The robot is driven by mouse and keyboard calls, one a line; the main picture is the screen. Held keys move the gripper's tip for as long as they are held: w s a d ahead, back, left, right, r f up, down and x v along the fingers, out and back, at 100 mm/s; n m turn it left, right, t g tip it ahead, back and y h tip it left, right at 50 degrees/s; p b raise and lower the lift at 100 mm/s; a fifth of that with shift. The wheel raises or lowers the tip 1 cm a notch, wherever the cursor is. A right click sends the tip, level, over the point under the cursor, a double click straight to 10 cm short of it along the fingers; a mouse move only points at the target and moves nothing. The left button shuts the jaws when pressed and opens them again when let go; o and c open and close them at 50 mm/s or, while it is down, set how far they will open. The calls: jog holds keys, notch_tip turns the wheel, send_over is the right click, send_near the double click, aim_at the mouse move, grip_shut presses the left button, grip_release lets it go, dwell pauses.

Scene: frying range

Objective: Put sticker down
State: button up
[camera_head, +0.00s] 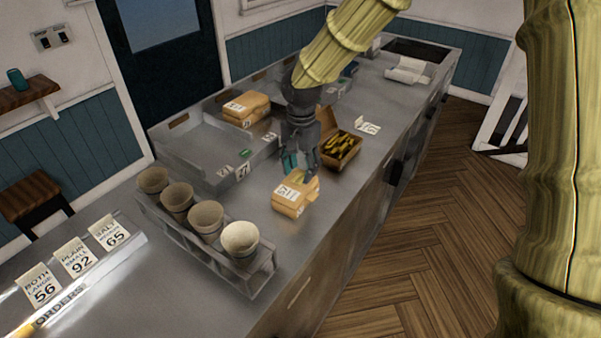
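My gripper (300,168) points down over the counter, with its fingertips at the back edge of a closed tan box (281,204). The fingers are small and dark here, and I cannot tell if they are open or shut, or if they touch the box. A teal patch shows at the fingers. A small green-yellow patch (299,177) lies at the box top under the fingertips; I cannot tell if it is the sticker. A white label (287,192) with printed figures is on the box top.
An open box of food (341,148) stands right of my gripper, with a white ticket (368,127) behind it. A rack (197,246) with several cups is at front left. A tray (190,150) and another closed box (247,105) are behind. Order tickets (76,259) stand left.

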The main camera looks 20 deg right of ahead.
aim_at(301, 179)
notch_tip(301, 179, up, 11)
jog(key=b, duration=0.1)
jog(key=shift+b, duration=0.4)
dwell(0.3)
